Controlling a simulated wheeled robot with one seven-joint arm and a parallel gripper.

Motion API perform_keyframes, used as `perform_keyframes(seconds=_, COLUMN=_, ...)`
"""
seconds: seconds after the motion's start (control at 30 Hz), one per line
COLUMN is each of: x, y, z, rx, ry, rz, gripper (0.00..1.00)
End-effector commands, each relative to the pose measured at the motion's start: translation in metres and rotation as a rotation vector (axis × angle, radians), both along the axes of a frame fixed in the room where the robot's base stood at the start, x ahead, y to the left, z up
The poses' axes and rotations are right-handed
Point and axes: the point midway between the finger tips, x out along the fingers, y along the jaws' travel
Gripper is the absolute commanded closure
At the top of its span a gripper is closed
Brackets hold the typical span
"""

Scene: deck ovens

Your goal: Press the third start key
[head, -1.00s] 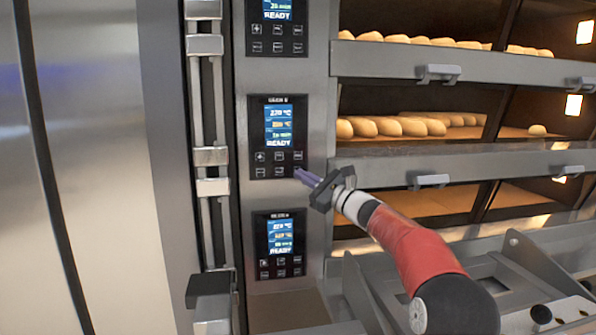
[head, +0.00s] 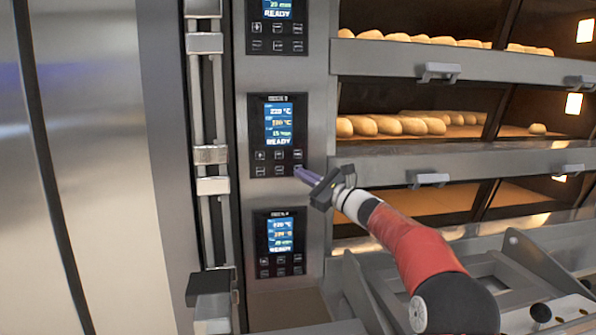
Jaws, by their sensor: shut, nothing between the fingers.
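The middle black control panel (head: 252,130), labelled as a deck with what looks like a 3, has a lit blue screen (head: 279,125) reading READY. Two rows of small keys sit below the screen. My gripper (head: 299,172) is shut and empty, its purple fingertips at the lower right key of this panel. The tips cover much of that key, and I cannot tell whether they touch it. My red arm reaches in from the lower right.
A similar panel (head: 258,258) sits below and another (head: 253,45) above, both reading READY. Oven decks with bread loaves (head: 400,126) lie to the right, their handles (head: 430,179) sticking out. A vertical metal rail (head: 210,155) runs left of the panels.

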Motion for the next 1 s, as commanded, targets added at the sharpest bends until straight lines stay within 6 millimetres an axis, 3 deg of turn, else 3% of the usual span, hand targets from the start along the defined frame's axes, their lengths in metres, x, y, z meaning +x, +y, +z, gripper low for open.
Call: perform_keyframes(seconds=1.0, x=0.0082, y=0.0021, z=0.0003, rx=0.000, ry=0.000, rz=0.000, gripper=1.00)
